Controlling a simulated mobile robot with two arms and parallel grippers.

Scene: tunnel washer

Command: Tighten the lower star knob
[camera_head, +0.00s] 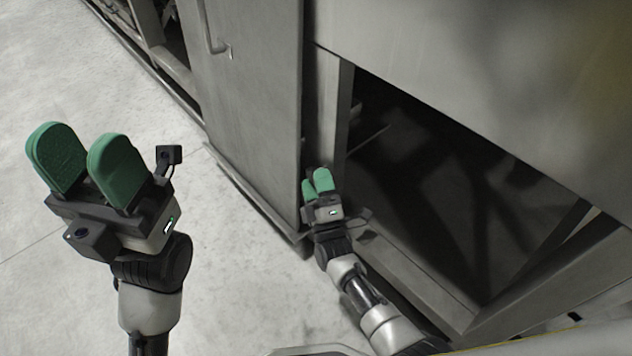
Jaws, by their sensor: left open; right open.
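No star knob can be made out in the head view. My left gripper (88,160) is at the left over bare floor, open, with nothing between its green fingers. My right gripper (316,182) is lower and farther off, at the edge of the grey cabinet door (250,100), beside the frame post of the machine. Its green fingers are a little apart and hold nothing that I can see. Whether they touch the door or the post, I cannot tell. The area right behind those fingers is partly hidden by them.
A door handle (211,30) sits high on the cabinet door. A dark opening (450,190) with a metal sill (415,285) lies right of my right gripper, under a large grey panel (500,80). The pale floor (235,290) at the left is clear.

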